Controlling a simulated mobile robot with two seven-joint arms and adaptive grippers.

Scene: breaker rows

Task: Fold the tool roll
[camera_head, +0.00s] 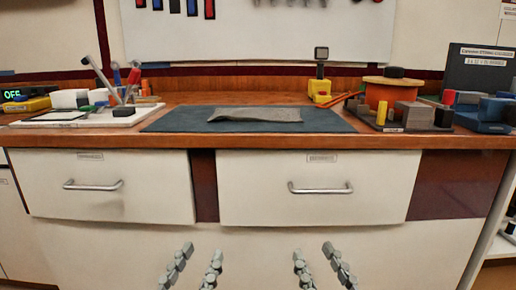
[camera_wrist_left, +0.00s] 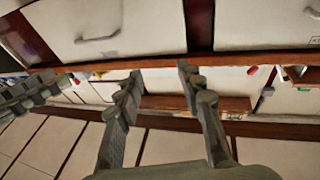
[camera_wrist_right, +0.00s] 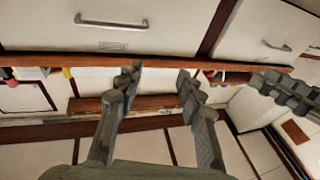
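The tool roll (camera_head: 258,114) is a grey cloth lying on a dark blue mat (camera_head: 185,122) in the middle of the wooden counter. It looks like a flat, slightly raised strip; whether it is folded over I cannot tell. My left gripper (camera_head: 194,262) and my right gripper (camera_head: 316,258) are low in front of the drawers, below the counter and well apart from the cloth. Both are open and empty. The left wrist view shows the left fingers (camera_wrist_left: 160,85) spread. The right wrist view shows the right fingers (camera_wrist_right: 158,88) spread. The cloth is not visible in the wrist views.
A white tray (camera_head: 60,122) with pens and small items stands at the left. A dark tray (camera_head: 404,129) with blocks and an orange spool (camera_head: 388,93) stands at the right. A yellow device (camera_head: 320,88) is behind the mat. The counter edge (camera_head: 250,142) and drawer handles (camera_head: 320,188) face me.

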